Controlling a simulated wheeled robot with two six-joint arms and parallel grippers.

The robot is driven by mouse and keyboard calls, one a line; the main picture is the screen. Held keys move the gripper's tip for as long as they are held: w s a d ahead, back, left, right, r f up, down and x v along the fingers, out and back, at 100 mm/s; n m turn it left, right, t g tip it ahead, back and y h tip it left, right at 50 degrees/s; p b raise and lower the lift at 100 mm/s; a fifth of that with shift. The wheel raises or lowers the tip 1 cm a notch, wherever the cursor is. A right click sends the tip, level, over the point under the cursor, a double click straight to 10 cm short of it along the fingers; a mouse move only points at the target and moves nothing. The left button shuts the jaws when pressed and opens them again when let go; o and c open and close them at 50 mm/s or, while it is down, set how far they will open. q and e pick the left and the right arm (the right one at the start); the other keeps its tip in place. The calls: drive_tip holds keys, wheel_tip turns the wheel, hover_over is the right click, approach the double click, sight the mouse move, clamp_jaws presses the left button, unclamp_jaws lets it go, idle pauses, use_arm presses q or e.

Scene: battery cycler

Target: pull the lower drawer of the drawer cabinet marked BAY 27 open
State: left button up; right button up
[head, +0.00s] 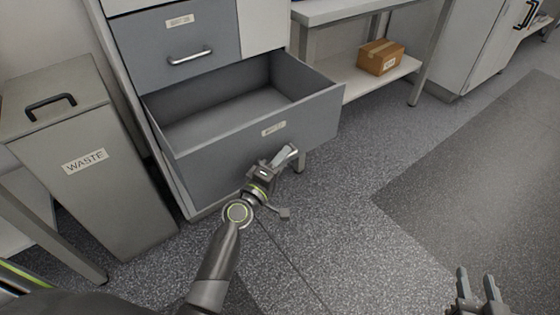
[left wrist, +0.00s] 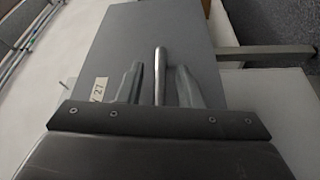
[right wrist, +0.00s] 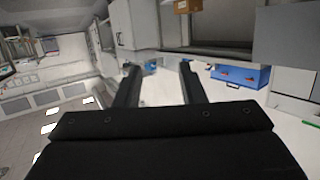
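The lower drawer (head: 235,150) of the grey cabinet (head: 265,20) stands far out, and its empty inside shows. Its front carries a small label, whose "27" is readable in the left wrist view (left wrist: 98,90). My left gripper (head: 283,160) is at the drawer front, below the label. In the left wrist view its fingers (left wrist: 158,88) stand on either side of the bar handle (left wrist: 160,62), with a narrow gap on each side. My right gripper (head: 480,285) is open and empty over the floor at the lower right, away from the cabinet.
The upper drawer (head: 160,50) with its own handle is shut. A grey waste bin (head: 85,190) stands left of the cabinet. A bench (head: 335,10) with a cardboard box (head: 380,57) on its lower shelf is at the right. The floor (head: 400,200) in front is clear.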

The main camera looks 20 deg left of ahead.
use_arm(q)
drive_tip(key=shift+s, duration=0.15)
